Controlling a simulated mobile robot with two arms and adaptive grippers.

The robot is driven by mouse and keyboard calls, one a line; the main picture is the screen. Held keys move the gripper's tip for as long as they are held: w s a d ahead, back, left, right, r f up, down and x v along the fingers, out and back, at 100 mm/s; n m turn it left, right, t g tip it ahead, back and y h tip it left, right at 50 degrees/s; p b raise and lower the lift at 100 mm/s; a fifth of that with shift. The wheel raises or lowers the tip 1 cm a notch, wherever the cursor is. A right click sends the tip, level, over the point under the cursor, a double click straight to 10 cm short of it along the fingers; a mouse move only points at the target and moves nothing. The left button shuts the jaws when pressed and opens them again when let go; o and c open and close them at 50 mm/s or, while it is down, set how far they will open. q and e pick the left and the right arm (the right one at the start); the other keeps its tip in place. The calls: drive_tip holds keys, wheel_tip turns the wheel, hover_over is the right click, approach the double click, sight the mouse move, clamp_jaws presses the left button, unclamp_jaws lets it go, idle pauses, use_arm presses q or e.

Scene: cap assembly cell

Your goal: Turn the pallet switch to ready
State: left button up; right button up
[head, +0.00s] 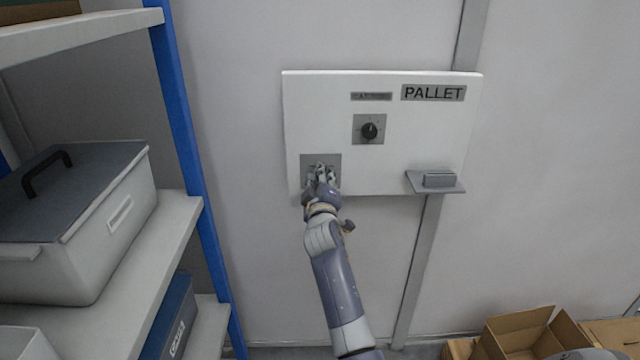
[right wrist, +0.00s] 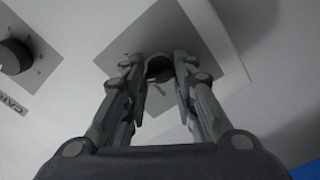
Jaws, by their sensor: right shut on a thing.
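A white wall panel (head: 430,135) carries a PALLET sign (head: 433,93) at its upper right. A dark round knob (head: 369,131) sits on a grey square plate near the panel's middle; it also shows at the left edge of the right wrist view (right wrist: 14,56). A second grey square plate (head: 306,160) is at the panel's lower left. My right gripper (head: 322,174) is at this plate. In the right wrist view its fingers (right wrist: 160,64) are closed on a dark knob (right wrist: 158,70) on that plate. The fingers partly hide this knob, and its setting cannot be read.
A small grey shelf with a block (head: 438,181) juts out at the panel's lower right. A rack (head: 190,150) with a lidded grey bin (head: 110,220) stands on the left. Open cardboard boxes (head: 525,335) lie at the lower right. The wall around the panel is clear.

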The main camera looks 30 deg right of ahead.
sight(320, 138)
drive_tip(key=shift+m+b, duration=0.55)
drive_tip(key=shift+m, duration=1.65)
drive_tip(key=o, duration=1)
drive_tip(key=shift+o, duration=0.2)
wheel_tip(320, 138, up, 10)
drive_tip(key=shift+f, duration=0.1)
